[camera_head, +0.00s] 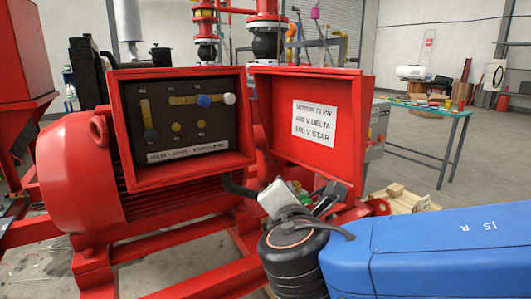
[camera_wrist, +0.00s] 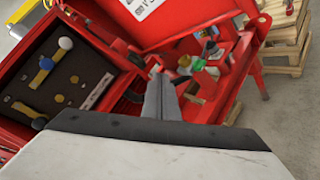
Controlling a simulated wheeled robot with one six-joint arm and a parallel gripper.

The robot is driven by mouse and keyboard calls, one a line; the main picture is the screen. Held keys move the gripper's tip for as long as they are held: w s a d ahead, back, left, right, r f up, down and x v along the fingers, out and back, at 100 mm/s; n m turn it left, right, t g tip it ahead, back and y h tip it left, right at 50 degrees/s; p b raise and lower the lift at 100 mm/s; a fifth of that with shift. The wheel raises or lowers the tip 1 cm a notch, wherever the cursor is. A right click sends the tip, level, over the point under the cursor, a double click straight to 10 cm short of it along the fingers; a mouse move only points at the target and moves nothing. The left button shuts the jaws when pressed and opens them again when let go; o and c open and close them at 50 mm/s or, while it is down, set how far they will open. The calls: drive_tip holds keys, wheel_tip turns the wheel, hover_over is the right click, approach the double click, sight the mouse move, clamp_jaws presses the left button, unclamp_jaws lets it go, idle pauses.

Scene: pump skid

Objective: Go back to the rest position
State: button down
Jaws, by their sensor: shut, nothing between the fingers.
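My gripper shows in the wrist view (camera_wrist: 158,82), its two grey fingers together with nothing between them. It is in front of the open red terminal box (camera_head: 188,178) on the motor, below and to the right of its dark panel in the head view. The panel (camera_head: 200,130) carries brass links (camera_head: 182,100), a blue knob (camera_head: 204,101), a white knob (camera_head: 229,99) and a dark knob (camera_head: 151,134). In the head view, the fingertips are hard to make out among the parts behind.
The box's red door (camera_head: 347,135) stands open on the right with a white label (camera_head: 314,121). Small coloured parts (camera_wrist: 195,63) lie beyond my fingers. A wooden pallet (camera_wrist: 290,45) is on the floor. A teal-edged table (camera_head: 455,128) stands farther right, with free floor around it.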

drive_tip(key=s+d+f+m+g+h, duration=0.1)
drive_tip(key=d+f+m+g+h, duration=0.15)
drive_tip(key=d+f+m, duration=0.45)
drive_tip(key=s+d+f+m+g+h, duration=0.1)
drive_tip(key=d+f+m+g+h, duration=0.2)
drive_tip(key=d, duration=0.9)
drive_tip(key=s+d+f+m+g+y, duration=0.2)
drive_tip(key=s+f+m+y, duration=0.1)
drive_tip(key=s+m, duration=0.3)
drive_tip(key=s+d+f+m+g+y, duration=0.3)
drive_tip(key=s+f+m, duration=0.3)
drive_tip(key=m, duration=0.3)
drive_tip(key=shift+s+f+g, duration=0.25)
drive_tip(key=shift+g, duration=0.1)
